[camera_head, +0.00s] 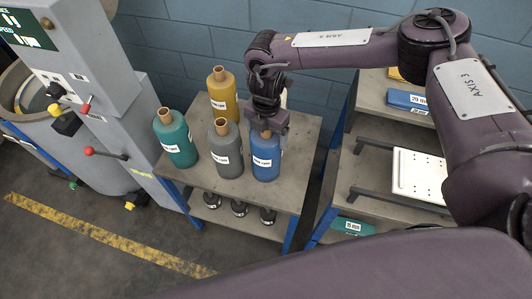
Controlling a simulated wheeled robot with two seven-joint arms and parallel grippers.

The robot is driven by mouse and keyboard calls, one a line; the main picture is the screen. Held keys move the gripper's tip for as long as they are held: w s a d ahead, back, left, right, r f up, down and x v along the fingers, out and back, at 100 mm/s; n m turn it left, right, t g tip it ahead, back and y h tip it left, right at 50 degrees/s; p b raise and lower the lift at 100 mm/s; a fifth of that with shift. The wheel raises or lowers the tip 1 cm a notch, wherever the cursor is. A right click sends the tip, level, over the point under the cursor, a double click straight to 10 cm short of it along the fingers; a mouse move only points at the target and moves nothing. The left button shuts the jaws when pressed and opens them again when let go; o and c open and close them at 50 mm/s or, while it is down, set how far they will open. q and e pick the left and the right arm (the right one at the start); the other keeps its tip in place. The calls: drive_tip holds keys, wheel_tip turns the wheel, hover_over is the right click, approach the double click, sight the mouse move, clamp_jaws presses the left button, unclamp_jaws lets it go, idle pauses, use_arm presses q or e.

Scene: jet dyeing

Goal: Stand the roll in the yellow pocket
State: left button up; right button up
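Several labelled rolls with brown cores stand upright on a grey-topped table: a teal roll (176,141), a yellow roll (222,95), a grey roll (226,158) and a blue roll (265,163). My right gripper (267,128) points down at the top of the blue roll, with the roll's brown core between or just behind its fingers. Whether the fingers touch the core cannot be made out. My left gripper is not in view. No pocket is clearly recognisable; a yellow item (397,74) shows partly on the rack at right.
The table (200,181) has a lower shelf with several small dark items. A rack (365,128) at right holds a blue item (408,100), a white panel (420,175) and a green item (352,227). A grey machine (90,70) with red-knobbed levers stands left. Floor in front is clear.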

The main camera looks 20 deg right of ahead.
drive_tip(key=c, duration=1)
